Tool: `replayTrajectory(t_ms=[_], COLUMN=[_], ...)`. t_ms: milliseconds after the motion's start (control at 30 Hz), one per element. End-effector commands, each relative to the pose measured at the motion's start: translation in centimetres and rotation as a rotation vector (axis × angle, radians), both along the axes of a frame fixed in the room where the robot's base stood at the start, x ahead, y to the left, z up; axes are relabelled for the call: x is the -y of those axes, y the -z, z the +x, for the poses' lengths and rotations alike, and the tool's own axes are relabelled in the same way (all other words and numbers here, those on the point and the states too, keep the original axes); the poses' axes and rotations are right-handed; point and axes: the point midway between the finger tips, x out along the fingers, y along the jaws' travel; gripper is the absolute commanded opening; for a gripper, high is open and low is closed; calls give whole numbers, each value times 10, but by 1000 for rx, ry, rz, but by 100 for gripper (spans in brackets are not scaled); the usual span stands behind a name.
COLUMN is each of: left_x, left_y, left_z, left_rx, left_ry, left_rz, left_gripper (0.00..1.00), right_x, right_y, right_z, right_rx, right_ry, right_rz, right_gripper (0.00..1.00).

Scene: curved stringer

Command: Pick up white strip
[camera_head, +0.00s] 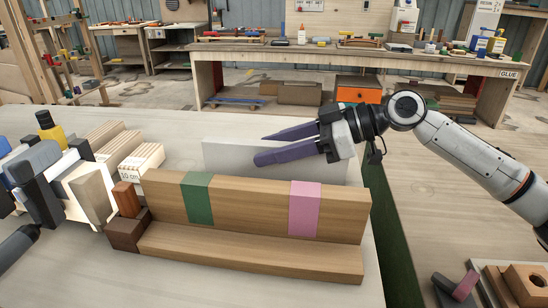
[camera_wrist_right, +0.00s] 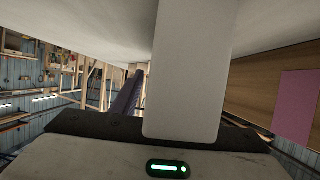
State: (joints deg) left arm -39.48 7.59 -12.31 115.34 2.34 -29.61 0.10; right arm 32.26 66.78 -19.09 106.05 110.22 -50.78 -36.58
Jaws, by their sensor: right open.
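The white strip (camera_head: 225,158), a long pale board on edge, stands behind the wooden stringer in the head view. In the right wrist view the strip (camera_wrist_right: 190,70) runs from the top down to right in front of my palm. My right gripper (camera_head: 258,149) reaches in from the right with two open purple fingers pointing left. The nearer finger passes in front of the strip and the farther one lies beyond its top edge. One finger shows left of the strip in the wrist view; the other is hidden. I see no firm contact.
The wooden stringer (camera_head: 250,258), with a green band (camera_head: 198,198) and a pink band (camera_head: 304,208), lies in front of the strip. Clamps and wood blocks (camera_head: 88,190) crowd the left. Loose wooden parts (camera_head: 525,284) lie at lower right. The tabletop behind the strip is clear.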

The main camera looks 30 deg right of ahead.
Motion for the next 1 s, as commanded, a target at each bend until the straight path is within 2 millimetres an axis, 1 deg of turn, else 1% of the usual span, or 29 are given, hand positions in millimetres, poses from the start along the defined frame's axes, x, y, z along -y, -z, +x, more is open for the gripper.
replayTrajectory(t_ms=[167,200,267,400,433,667,767,867,1000], left_x=[0,1,1,1,1,1,1,1,1], left_y=[-1,-1,-1,-1,-1,-2,-2,-4,-8], left_z=[2,2,2,2,2,2,0,-2,-3], left_rx=[4,4,4,5,5,5,2,-1,-5], left_ry=[0,0,-1,0,0,0,-1,-1,0], left_rz=[-1,-1,-2,-3,-3,-4,-4,-3,-2], left_gripper=[31,31,31,31,31,31,31,31,31], right_x=[0,0,0,0,0,0,0,0,0], right_y=[0,0,0,0,0,-1,-5,-17,-47], right_z=[0,0,0,0,0,0,1,1,1], right_rx=[0,0,0,0,0,2,4,7,10], right_ry=[1,1,1,1,1,2,1,2,0], right_rz=[0,0,0,0,0,2,2,3,5], right_gripper=[41,38,28,4,0,0,0,0,0])
